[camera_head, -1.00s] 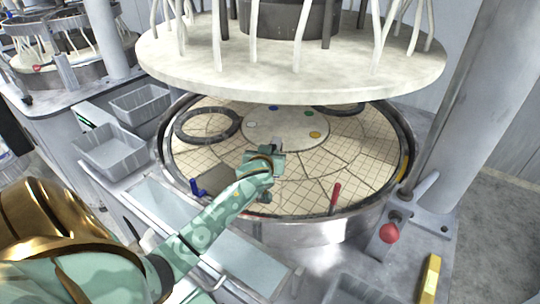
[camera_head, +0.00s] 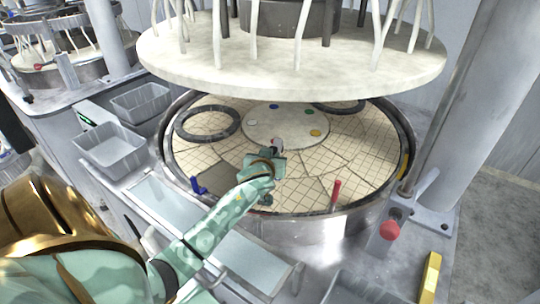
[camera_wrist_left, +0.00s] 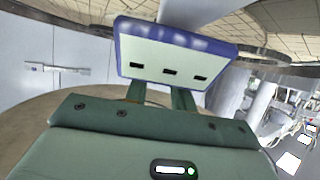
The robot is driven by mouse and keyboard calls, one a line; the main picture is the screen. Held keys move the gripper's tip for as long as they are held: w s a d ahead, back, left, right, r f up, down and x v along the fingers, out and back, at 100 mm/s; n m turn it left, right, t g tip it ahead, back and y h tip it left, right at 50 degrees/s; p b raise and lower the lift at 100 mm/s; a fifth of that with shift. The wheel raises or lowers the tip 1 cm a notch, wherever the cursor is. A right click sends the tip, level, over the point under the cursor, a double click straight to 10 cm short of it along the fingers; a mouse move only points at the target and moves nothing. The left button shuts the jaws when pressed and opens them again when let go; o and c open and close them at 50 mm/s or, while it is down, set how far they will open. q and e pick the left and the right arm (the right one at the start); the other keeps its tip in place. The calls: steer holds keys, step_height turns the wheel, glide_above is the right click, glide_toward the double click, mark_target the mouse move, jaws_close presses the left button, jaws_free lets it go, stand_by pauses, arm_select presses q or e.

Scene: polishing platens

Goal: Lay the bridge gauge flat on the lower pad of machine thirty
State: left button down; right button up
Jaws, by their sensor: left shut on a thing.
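The lower pad (camera_head: 365,152) is a round cream surface with a grid of dark lines, inside a metal rim. My left gripper (camera_head: 276,150) reaches in over the pad, beneath the upper platen. In the left wrist view its fingers (camera_wrist_left: 160,93) are shut on a blue-edged block with a pale face and three dark slots, which appears to be the bridge gauge (camera_wrist_left: 172,55). In the head view the gripper mostly hides it. I cannot tell whether it touches the pad. My right gripper is not in view.
The upper platen (camera_head: 290,65) hangs low over the pad. A dark ring (camera_head: 180,125) lies on the pad's left. A blue piece (camera_head: 198,187) and a red-handled piece (camera_head: 335,195) stand at the near rim. Grey bins (camera_head: 110,148) sit left; a yellow block (camera_head: 430,278) is at lower right.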

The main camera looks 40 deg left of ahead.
arm_select(q)
steer(key=shift+r, duration=0.1)
stand_by(0.5)
steer(key=shift+f, duration=0.5)
stand_by(1.0)
steer(key=c, duration=1.1)
jaws_free()
steer(key=shift+s+f, duration=0.1)
steer(key=shift+s, duration=0.05)
steer(key=v, duration=1.6)
steer(key=shift+d+p, duration=0.2)
steer(key=shift+p, duration=0.2)
